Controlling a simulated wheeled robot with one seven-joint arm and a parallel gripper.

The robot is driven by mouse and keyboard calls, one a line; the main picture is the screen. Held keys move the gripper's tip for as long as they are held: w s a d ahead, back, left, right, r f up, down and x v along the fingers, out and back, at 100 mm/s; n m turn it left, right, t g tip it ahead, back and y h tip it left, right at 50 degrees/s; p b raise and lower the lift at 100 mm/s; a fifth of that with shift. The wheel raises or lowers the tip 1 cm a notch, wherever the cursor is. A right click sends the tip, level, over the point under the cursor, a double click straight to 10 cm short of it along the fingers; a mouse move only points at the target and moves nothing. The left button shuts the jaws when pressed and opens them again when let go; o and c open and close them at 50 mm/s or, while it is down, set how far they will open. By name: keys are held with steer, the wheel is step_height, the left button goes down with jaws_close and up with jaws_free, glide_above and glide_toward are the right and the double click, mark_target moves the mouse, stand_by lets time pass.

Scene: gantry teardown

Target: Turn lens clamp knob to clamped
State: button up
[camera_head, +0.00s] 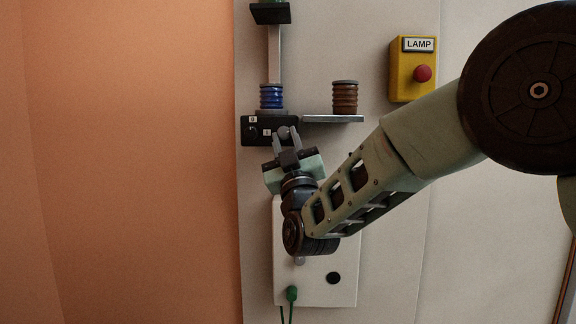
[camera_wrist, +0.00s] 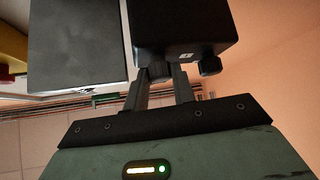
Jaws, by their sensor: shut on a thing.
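The dark clamp block (camera_head: 248,138) is on the wall panel and carries small white labels that seem to read 0 and 1. A blue ribbed cylinder (camera_head: 271,98) stands above the block. My gripper (camera_head: 287,136) reaches up to the block's right end, its two fingers on either side of the small grey clamp knob (camera_head: 283,132). The gripper is shut on the knob. In the wrist view the fingers (camera_wrist: 160,80) meet the block's lower edge (camera_wrist: 165,30), and they mostly hide the knob. The knob's exact angle cannot be told.
A grey shelf (camera_head: 333,119) right of the block holds a brown ribbed cylinder (camera_head: 345,98). A yellow LAMP box (camera_head: 400,85) with a red button (camera_head: 422,73) is at upper right. A white box (camera_head: 318,287) with a green plug (camera_head: 292,294) is below, partly behind my arm.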

steer(key=shift+a+f+m+t+h+b, duration=0.1)
steer(key=shift+m+t+h+b, duration=0.15)
steer(key=shift+m+h+b, duration=0.75)
steer(key=shift+a+f+m+t+h+b, duration=0.15)
steer(key=shift+m+t+h, duration=0.15)
steer(key=shift+m+h, duration=1.45)
steer(key=shift+a+r+m+t+h+b, duration=0.1)
steer(key=shift+m+t+h+b, duration=0.15)
steer(key=shift+m+h+b, duration=0.75)
steer(key=shift+m+h+p, duration=0.35)
steer(key=shift+m+h, duration=0.2)
steer(key=shift+m, duration=0.4)
steer(key=o, duration=1)
steer(key=p+v, duration=0.1)
steer(key=v, duration=1.6)
steer(key=shift+s+p, duration=0.15)
steer(key=shift+p, duration=0.15)
